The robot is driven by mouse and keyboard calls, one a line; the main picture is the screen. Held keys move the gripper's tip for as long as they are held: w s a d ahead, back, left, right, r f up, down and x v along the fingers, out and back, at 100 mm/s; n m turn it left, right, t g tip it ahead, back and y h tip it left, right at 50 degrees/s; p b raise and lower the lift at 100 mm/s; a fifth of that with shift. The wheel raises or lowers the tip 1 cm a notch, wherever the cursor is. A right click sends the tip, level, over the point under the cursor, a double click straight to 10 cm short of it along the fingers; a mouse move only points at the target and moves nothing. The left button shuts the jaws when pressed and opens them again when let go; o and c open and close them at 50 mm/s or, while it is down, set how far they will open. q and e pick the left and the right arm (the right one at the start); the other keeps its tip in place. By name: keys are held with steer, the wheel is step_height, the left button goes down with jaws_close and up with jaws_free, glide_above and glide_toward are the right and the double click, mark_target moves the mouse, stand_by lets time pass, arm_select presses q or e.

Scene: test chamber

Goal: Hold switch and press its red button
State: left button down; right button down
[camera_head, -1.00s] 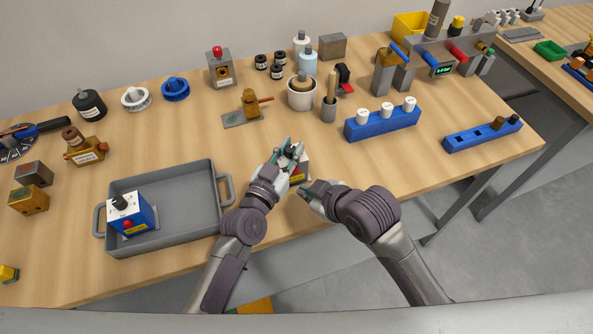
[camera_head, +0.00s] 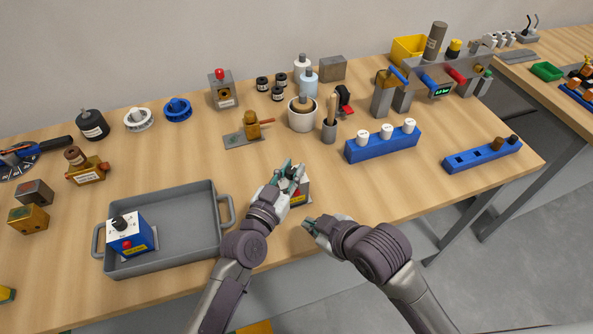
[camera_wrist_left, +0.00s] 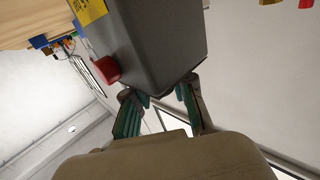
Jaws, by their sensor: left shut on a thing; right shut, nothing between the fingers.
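The switch (camera_head: 304,191) is a small grey box with a yellow label and a red button. My left gripper (camera_head: 290,175) is shut on it above the table near the front edge and hides much of it in the head view. In the left wrist view the switch's grey body (camera_wrist_left: 160,45) sits between the fingertips of the left gripper (camera_wrist_left: 157,97), with the red button (camera_wrist_left: 105,70) sticking out of one face, clear of the fingers. My right gripper (camera_head: 312,223) is shut and empty, below and slightly right of the switch, apart from it.
A grey tray (camera_head: 190,190) at left holds a blue box (camera_head: 130,235) with a black knob and red button. A blue block with white knobs (camera_head: 383,146) lies right of the switch. A pot (camera_head: 302,118) and cup (camera_head: 329,131) stand behind. The table between tray and grippers is clear.

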arm_select(q)
steer(key=c, duration=0.9)
jaws_free()
